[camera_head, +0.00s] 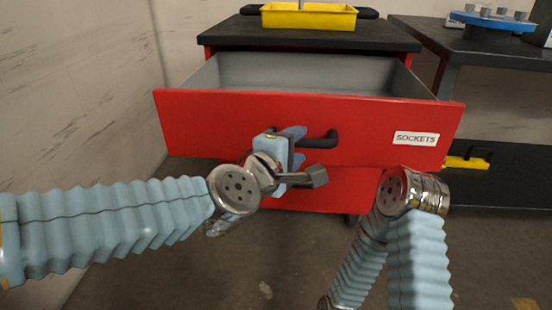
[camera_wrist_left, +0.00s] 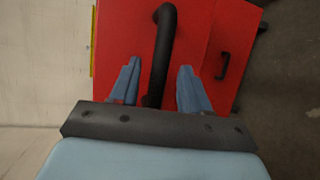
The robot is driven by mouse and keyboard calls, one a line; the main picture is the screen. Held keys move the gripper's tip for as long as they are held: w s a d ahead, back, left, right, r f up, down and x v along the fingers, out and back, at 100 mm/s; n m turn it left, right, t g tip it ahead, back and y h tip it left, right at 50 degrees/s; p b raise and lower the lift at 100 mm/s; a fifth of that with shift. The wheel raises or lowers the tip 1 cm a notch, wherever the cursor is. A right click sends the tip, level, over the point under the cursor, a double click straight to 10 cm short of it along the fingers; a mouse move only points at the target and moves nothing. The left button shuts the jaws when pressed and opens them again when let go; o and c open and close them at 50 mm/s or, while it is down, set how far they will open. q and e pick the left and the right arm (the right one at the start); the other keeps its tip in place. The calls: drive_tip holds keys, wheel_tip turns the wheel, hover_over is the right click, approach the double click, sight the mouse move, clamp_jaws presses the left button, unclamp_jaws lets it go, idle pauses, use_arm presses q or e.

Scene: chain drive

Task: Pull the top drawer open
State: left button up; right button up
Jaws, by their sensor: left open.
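The red top drawer (camera_head: 360,120) with a white "SOCKETS" label is pulled well out of its cabinet, and its grey interior looks empty where it shows. My left gripper (camera_head: 292,150) is at the black handle (camera_head: 322,140) on the drawer front. In the left wrist view the open fingers (camera_wrist_left: 158,85) stand on either side of the handle bar (camera_wrist_left: 163,50), with gaps between them and the bar. My right arm (camera_head: 415,240) is at the lower right, and its gripper cannot be made out.
A lower red drawer (camera_head: 310,198) is below and looks shut; its handle (camera_wrist_left: 222,66) shows in the left wrist view. A yellow tray (camera_head: 308,17) sits on the cabinet's black top. A dark workbench (camera_head: 490,45) stands at right. A pale wall (camera_head: 80,100) is close at left.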

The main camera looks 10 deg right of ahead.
use_arm(q)
drive_tip(key=p+v, duration=0.1)
drive_tip(key=v, duration=1)
drive_tip(key=shift+s+a, duration=0.1)
drive_tip(key=w+a+f+m+g+y+p, duration=0.1)
drive_tip(key=w+a+f+g+y+p, duration=0.15)
drive_tip(key=f, duration=0.65)
drive_tip(key=w+a+f+m+g+y+p, duration=0.1)
drive_tip(key=w+a+f+m, duration=0.15)
drive_tip(key=f, duration=0.65)
drive_tip(key=w+a+f+m+g+y+p, duration=0.15)
drive_tip(key=w+a+f, duration=0.25)
drive_tip(key=f, duration=0.4)
drive_tip(key=s+a+f+m+g+p, duration=0.1)
drive_tip(key=s+a+f+m+g, duration=0.1)
drive_tip(key=s+f, duration=0.5)
drive_tip(key=s+a+f+m+g+y+p, duration=0.1)
drive_tip(key=s+a+f+g, duration=0.3)
drive_tip(key=s+f, duration=0.4)
wheel_tip(320, 180, down, 6)
drive_tip(key=shift+a+r+m+g+p, duration=0.1)
drive_tip(key=shift+a+m+g+p, duration=0.2)
drive_tip(key=shift+a+m+p, duration=0.5)
drive_tip(key=shift+s+a, duration=0.1)
